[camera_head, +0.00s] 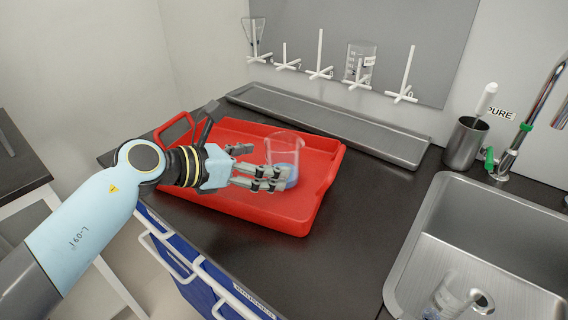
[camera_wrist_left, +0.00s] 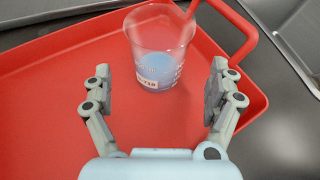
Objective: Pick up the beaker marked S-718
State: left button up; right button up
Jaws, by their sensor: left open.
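A clear beaker (camera_head: 284,150) with blue liquid at its bottom stands upright on the red tray (camera_head: 231,205). In the left wrist view the beaker (camera_wrist_left: 159,45) shows a white label with small print that I cannot read for sure. My left gripper (camera_head: 262,163) is open, low over the tray. In the left wrist view its two fingers (camera_wrist_left: 160,88) are spread wide, with the beaker ahead, between their lines and beyond the tips. My right gripper is not in view.
A sink (camera_head: 428,232) at the right holds another glass vessel (camera_head: 444,297). A wall rack (camera_head: 319,72) carries a hanging beaker (camera_head: 361,60) and a flask (camera_head: 254,32). A metal cup (camera_head: 465,142) stands by the tap. The dark counter between tray and sink is clear.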

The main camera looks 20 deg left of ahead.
aim_at(283, 160)
pick_arm(q)
jog(key=x, duration=0.6)
jog(key=shift+a+r, duration=0.1)
jog(key=shift+r, duration=0.05)
jog(key=shift+c, duration=0.5)
jog(key=c, duration=1.3)
